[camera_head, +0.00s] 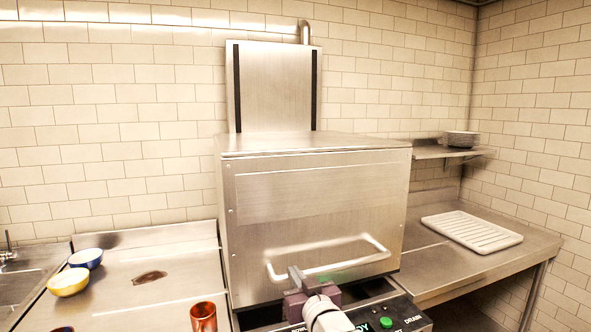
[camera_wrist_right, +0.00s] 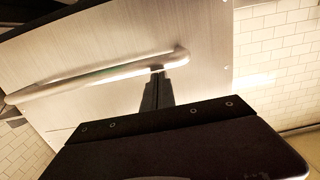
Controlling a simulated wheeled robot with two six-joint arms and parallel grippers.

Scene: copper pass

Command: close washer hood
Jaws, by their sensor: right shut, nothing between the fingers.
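The washer hood (camera_head: 315,190) is a large stainless box in the middle of the head view. It sits low, with its lower edge just behind the control panel (camera_head: 385,322); a dark strip shows between them, and I cannot tell whether the hood is fully down. Its bar handle (camera_head: 335,264) runs across the lower front and also shows in the wrist view (camera_wrist_right: 90,80). My right gripper (camera_head: 294,272) is shut and empty at the handle's left part. In the wrist view its fingertips (camera_wrist_right: 157,72) overlap the bar; contact is unclear. My left gripper is out of view.
The left counter (camera_head: 150,285) holds a yellow bowl (camera_head: 68,282), a blue bowl (camera_head: 86,258) and a copper cup (camera_head: 203,316). A white rack (camera_head: 471,231) lies on the right counter; plates (camera_head: 460,139) stand on a wall shelf (camera_head: 440,152).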

